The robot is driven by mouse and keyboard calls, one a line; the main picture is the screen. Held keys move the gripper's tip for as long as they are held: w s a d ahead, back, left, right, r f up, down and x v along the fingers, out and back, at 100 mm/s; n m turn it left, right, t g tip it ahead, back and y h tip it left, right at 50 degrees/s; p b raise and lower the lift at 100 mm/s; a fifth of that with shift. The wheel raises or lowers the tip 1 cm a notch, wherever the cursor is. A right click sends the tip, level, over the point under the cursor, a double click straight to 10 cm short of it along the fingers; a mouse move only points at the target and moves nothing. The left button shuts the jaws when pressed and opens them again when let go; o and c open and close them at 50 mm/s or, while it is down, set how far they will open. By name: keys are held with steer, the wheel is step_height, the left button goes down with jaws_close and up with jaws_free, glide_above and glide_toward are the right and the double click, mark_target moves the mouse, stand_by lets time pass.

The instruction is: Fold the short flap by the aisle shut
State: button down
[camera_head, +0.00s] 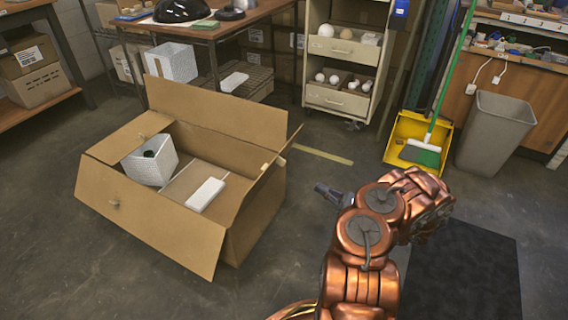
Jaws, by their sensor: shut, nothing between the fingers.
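An open cardboard carton (262,205) stands on the floor at left centre. Its right short flap (258,180), on the side of the open floor and yellow line, stands up and leans outward. The left short flap (125,138) is open. The far long flap (215,110) stands up, leaning back; the near long flap (150,215) hangs outward at the front. Inside are a white patterned lamp shade (150,162) and a white slab-shaped item (206,194). My gripper (318,188) is dark, shut and empty, right of the carton and apart from the right flap, pointing towards it.
A yellow floor line (322,154) runs behind my gripper. A workbench (215,32) and a drawer cart (345,48) stand behind. A yellow dustpan (400,130), a broom (424,155) and a grey bin (494,132) are at right. Floor between carton and arm is clear.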

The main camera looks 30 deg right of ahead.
steer(key=w+a+r+b, duration=0.1)
steer(key=w+a+b, duration=0.1)
steer(key=w, duration=0.3)
steer(key=w+a+r+m+h+b, duration=0.1)
steer(key=w+a+r+b, duration=0.1)
steer(key=w, duration=0.3)
steer(key=shift+w+a+r+t+b, duration=0.25)
steer(key=shift+a+t+b, duration=0.1)
steer(key=shift+a+t, duration=0.1)
